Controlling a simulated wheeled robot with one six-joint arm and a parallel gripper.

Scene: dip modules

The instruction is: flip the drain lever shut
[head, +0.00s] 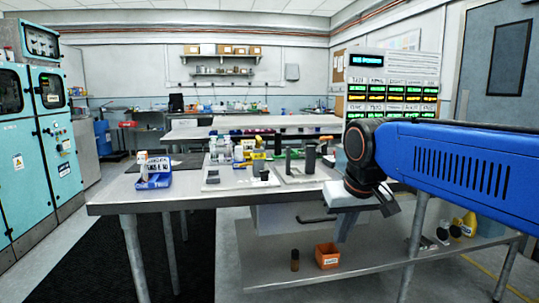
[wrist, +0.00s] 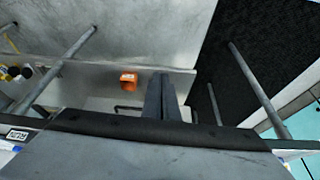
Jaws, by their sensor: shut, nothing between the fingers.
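I cannot pick out the drain lever in either view. Small modules stand on the bench (head: 115,201), among them a yellow part (head: 257,154) and dark upright posts (head: 310,158) on a light plate; their details are too small to read. My gripper (head: 341,238) hangs at the front edge of the bench, right of these modules, with its fingers pointing down. In the wrist view its two dark fingers (wrist: 161,76) lie together, shut and empty. They touch none of the modules.
A lower shelf (head: 390,255) under the bench holds an orange bin (head: 327,256), also in the wrist view (wrist: 128,79), and a small dark bottle (head: 295,260). A blue bin (head: 154,181) stands at the bench's left.

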